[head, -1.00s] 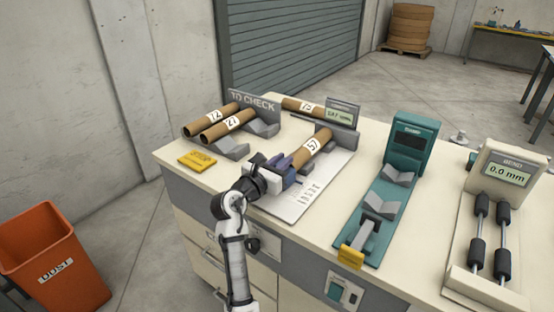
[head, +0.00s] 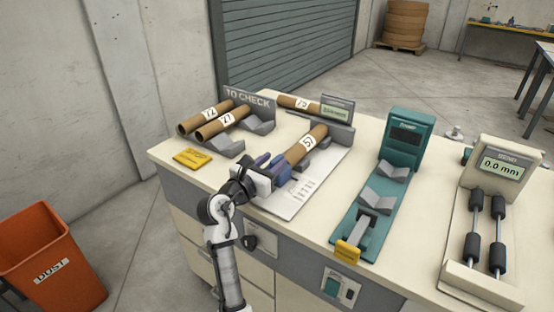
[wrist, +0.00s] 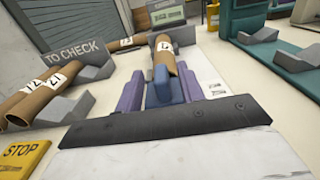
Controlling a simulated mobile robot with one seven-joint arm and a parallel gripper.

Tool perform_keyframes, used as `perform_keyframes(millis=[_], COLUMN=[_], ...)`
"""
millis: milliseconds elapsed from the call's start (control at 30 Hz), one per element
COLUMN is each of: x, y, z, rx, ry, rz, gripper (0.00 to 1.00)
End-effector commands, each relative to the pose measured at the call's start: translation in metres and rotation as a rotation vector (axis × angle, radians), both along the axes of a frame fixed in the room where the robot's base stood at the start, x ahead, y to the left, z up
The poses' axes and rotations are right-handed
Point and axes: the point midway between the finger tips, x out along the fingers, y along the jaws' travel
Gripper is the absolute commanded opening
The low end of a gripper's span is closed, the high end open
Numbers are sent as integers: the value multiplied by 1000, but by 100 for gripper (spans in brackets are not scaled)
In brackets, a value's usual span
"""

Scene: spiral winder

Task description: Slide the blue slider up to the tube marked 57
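The brown tube marked 57 (head: 305,146) lies in its cradle on the bench, and its near end faces the blue slider. It also shows in the wrist view (wrist: 165,56). The blue slider (wrist: 160,92) is just in front of that end; whether they touch is hidden. My gripper (head: 272,164) is low at the near end of the gauge. In the wrist view its two purple fingers (wrist: 161,92) stand apart on either side of the slider's upright block, with room showing on the right. The gripper appears open.
Two tubes marked 72 (head: 208,115) and 27 (head: 224,121) lie left by the TO CHECK sign. Another tube (head: 297,103) lies behind, beside a small display (head: 335,108). A teal gauge (head: 382,190) stands right. A yellow STOP block (head: 192,158) lies at the left edge.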

Motion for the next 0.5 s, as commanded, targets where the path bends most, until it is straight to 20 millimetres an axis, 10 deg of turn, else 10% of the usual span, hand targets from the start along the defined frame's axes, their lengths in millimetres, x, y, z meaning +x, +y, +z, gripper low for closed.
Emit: perform_keyframes(millis=[500], x=[-82], y=[60], z=[-1], rx=[0], ry=[-1], rz=[2], gripper=[38])
